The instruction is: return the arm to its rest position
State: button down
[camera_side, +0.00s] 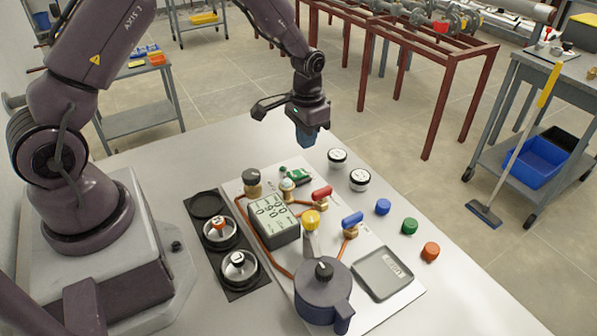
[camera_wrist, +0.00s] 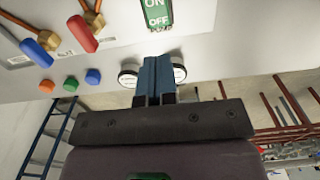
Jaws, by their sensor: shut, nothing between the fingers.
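My gripper (camera_side: 305,138) hangs above the far part of the light table in the side view, pointing down, with nothing held. Its blue fingers are shut together, and they also show closed in the wrist view (camera_wrist: 154,78). In the side view the fingers are behind the board of valves and apart from everything on the table. In the wrist view they overlap the space between two round white-topped pieces, which lie on the table beyond them.
A black tray (camera_side: 240,290) holds weights at left.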

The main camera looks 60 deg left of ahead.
jog(key=shift+s+f, duration=0.1)
jog(key=shift+s, duration=0.3)
jog(key=shift+s+d+g, duration=0.2)
jog(key=shift+s+g, duration=0.3)
jog(key=shift+s, duration=0.45)
jog(key=s+d+r+t, duration=0.3)
jog(key=s+r, duration=0.6)
jog(key=r, duration=0.3)
jog(key=s+d+r+t, duration=0.3)
jog(key=s+d+r, duration=0.1)
jog(key=s+r, duration=0.6)
notch_tip(320, 180, up, 4)
jog(key=shift+s+f+t, duration=0.2)
jog(key=shift+s+t, duration=0.05)
jog(key=shift+t, duration=0.05)
jog(key=c, duration=1.8)
grip_release()
jog(key=shift+c, duration=0.2)
